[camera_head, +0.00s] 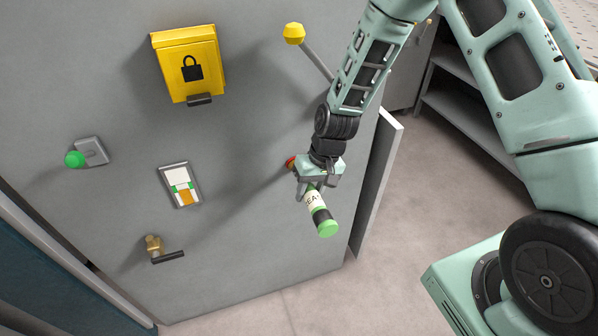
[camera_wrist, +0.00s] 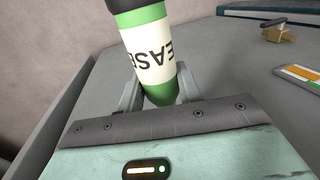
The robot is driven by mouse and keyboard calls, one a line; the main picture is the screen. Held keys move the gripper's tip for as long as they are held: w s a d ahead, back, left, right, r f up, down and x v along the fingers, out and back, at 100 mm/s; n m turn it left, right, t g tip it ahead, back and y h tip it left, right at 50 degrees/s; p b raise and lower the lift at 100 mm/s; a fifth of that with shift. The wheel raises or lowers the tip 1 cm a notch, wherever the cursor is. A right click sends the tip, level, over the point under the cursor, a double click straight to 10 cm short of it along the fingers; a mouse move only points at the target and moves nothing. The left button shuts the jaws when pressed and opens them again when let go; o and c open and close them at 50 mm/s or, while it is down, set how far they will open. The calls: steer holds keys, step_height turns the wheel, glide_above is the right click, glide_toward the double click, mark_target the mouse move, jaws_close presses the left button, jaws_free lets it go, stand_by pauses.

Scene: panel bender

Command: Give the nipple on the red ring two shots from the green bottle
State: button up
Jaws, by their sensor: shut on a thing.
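My gripper (camera_head: 312,184) is shut on a green bottle (camera_head: 323,219) with a cream label and a black band, in front of the grey panel. The bottle's green end points down and toward the camera in the head view. In the wrist view the bottle (camera_wrist: 154,55) stands between the two fingers (camera_wrist: 160,98), its label partly reading "EASE". A small red part (camera_head: 290,162) shows at the panel just left of my gripper; it may be the red ring, mostly hidden behind the gripper. I cannot make out the nipple, nor whether the bottle touches anything.
The grey panel (camera_head: 235,240) carries a yellow padlock box (camera_head: 188,64), a green knob (camera_head: 75,159), a sight gauge (camera_head: 180,185) and a brass valve with a black handle (camera_head: 165,252). A yellow-knobbed lever (camera_head: 294,33) sticks out above my gripper. Grey shelving (camera_head: 465,105) stands right.

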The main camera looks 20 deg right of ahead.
mark_target(328, 219)
steer(key=shift+s, duration=1.05)
steer(key=shift+s, duration=4.05)
steer(key=w+d+f, duration=0.1)
steer(key=w+d, duration=0.6)
steer(key=d, duration=0.4)
steer(key=shift+d, duration=0.4)
steer(key=shift+f, duration=0.1)
